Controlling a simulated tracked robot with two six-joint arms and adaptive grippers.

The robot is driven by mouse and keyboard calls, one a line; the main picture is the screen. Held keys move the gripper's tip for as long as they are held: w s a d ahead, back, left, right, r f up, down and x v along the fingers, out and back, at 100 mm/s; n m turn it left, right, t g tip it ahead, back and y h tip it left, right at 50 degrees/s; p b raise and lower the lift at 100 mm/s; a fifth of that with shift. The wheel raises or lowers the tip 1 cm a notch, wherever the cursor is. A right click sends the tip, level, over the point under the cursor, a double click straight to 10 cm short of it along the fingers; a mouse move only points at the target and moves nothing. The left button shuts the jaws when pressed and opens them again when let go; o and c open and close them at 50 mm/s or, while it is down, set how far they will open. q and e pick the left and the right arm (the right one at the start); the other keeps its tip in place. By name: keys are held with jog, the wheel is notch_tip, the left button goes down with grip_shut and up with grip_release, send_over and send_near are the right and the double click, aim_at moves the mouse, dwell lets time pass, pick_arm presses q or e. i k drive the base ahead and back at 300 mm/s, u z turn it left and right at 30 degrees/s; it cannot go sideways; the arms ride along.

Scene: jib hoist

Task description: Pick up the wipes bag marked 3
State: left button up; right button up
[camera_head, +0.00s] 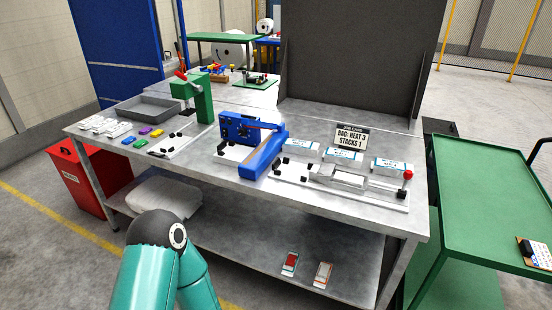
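Three white packs with blue print, which look like wipes bags, lie in a row at the right of the steel bench: a left one (303,148), a middle one (350,158) and a right one (391,166). Their numbers are too small to read, so I cannot tell which is marked 3. A sign (351,137) behind them reads "BAG: HEAT 3 STACKS 1". A teal arm link of mine shows at the bottom left, in front of the bench. Neither gripper is in view.
The bench (235,188) also bears a blue lever device (262,155), a clamp fixture with a red knob (408,174), a green press (201,104) and a grey tray (150,105). A dark panel stands behind. A green cart (490,205) is at the right, a red bin (80,180) at the left.

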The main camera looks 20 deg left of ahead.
aim_at(294, 147)
jog(key=u, duration=0.25)
jog(key=k, duration=0.25)
jog(key=u, duration=0.65)
jog(key=i, duration=0.85)
jog(key=u, duration=0.05)
